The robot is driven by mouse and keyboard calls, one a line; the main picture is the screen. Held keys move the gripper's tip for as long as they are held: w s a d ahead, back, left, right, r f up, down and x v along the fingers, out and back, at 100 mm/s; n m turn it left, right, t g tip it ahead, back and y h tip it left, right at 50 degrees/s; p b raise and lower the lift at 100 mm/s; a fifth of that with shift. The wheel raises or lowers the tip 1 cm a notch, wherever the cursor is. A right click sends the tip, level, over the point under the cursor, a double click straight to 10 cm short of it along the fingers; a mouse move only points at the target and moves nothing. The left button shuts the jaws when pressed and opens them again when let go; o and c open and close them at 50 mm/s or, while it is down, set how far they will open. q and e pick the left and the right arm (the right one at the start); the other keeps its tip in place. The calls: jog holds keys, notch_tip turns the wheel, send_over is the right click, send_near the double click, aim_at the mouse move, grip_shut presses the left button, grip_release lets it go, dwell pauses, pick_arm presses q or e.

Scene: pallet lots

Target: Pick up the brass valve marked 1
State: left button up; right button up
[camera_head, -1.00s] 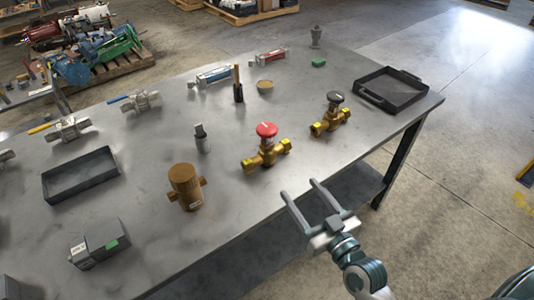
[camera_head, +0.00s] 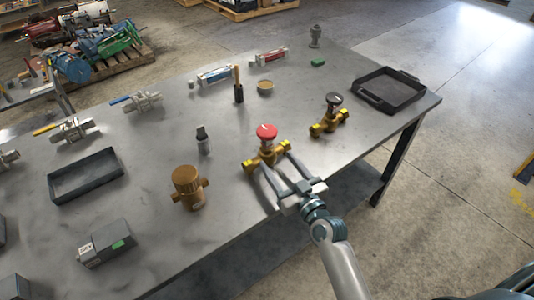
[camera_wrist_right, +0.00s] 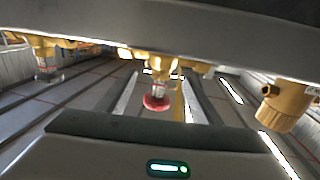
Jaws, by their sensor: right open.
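A brass valve with a red round knob (camera_head: 266,133) stands on the grey table near its front edge. A second brass valve with a dark knob (camera_head: 331,114) stands behind it to the right. I cannot read a number on either. My right gripper (camera_head: 275,160) is open, with its fingers reaching in low at the red-knobbed valve; contact is not clear. In the right wrist view the red knob (camera_wrist_right: 157,102) shows between the two fingers, and the dark-knobbed valve (camera_wrist_right: 47,62) is at the left. My left gripper is not in view.
A brass cylindrical fitting (camera_head: 188,187) stands left of the red-knobbed valve. A black tray (camera_head: 362,97) is at the table's right end, and a dark shallow tray (camera_head: 62,200) is at the left. A dark-topped cylinder (camera_head: 203,141) stands further back.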

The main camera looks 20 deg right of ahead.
aim_at(270, 153)
jog(key=shift+w+a+r+p, duration=0.1)
jog(key=shift+w+a+p, duration=0.15)
jog(key=shift+w, duration=0.25)
jog(key=w, duration=0.1)
jog(key=w+p, duration=0.1)
jog(key=w, duration=0.1)
jog(key=shift+a, duration=0.35)
jog(key=shift+w+a, duration=0.1)
jog(key=shift+w, duration=0.4)
grip_shut()
